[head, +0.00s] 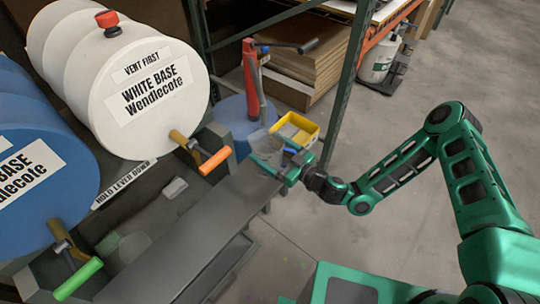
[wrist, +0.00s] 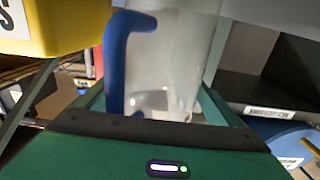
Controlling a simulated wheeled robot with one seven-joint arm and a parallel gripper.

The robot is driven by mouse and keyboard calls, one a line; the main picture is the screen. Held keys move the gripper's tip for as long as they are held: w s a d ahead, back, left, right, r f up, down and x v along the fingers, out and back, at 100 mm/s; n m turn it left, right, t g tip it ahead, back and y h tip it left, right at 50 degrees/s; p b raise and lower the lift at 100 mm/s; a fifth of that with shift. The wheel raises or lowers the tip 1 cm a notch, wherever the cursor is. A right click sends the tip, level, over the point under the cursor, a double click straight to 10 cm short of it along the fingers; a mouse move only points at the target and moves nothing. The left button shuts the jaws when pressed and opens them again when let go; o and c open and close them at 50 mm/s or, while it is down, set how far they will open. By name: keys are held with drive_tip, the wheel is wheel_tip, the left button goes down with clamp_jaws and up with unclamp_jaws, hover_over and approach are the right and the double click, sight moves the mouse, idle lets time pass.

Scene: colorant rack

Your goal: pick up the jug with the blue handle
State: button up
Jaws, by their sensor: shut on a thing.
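The jug (head: 266,146) is translucent and stands at the far end of the grey bench, by the yellow bin. It fills the middle of the wrist view (wrist: 170,65), upright, with its blue handle (wrist: 115,55) on the left side. My gripper (head: 278,164) is shut on the jug, its green fingers on either side of the body; they also show in the wrist view (wrist: 155,105). The jug's lower part is hidden behind my gripper. I cannot tell whether its base touches anything.
A yellow bin (head: 299,127) is close behind the jug. A blue drum with a red hand pump (head: 252,75) stands behind. A white drum (head: 130,80) with an orange-handled tap (head: 214,161) and a blue drum (head: 35,170) lie to the left. A green rack post (head: 345,80) rises at right. Floor is clear right.

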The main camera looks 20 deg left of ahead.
drive_tip(key=shift+r, duration=0.45)
drive_tip(key=r+v, duration=0.3)
drive_tip(key=v, duration=1.4)
drive_tip(key=w+d+r+m+t+h, duration=0.1)
drive_tip(key=w+d+m+t+h, duration=0.1)
drive_tip(key=w+d, duration=0.4)
drive_tip(key=w+d+r+m+t+h, duration=0.2)
drive_tip(key=w+d, duration=0.4)
drive_tip(key=d, duration=0.9)
drive_tip(key=w+d+r+m+t+h, duration=0.2)
drive_tip(key=w+d+m+t+h, duration=0.1)
drive_tip(key=w+d, duration=0.4)
drive_tip(key=d+t, duration=0.1)
drive_tip(key=d, duration=0.2)
drive_tip(key=shift+d+m+t+h, duration=0.3)
drive_tip(key=shift+t+h, duration=0.1)
drive_tip(key=shift+s, duration=0.1)
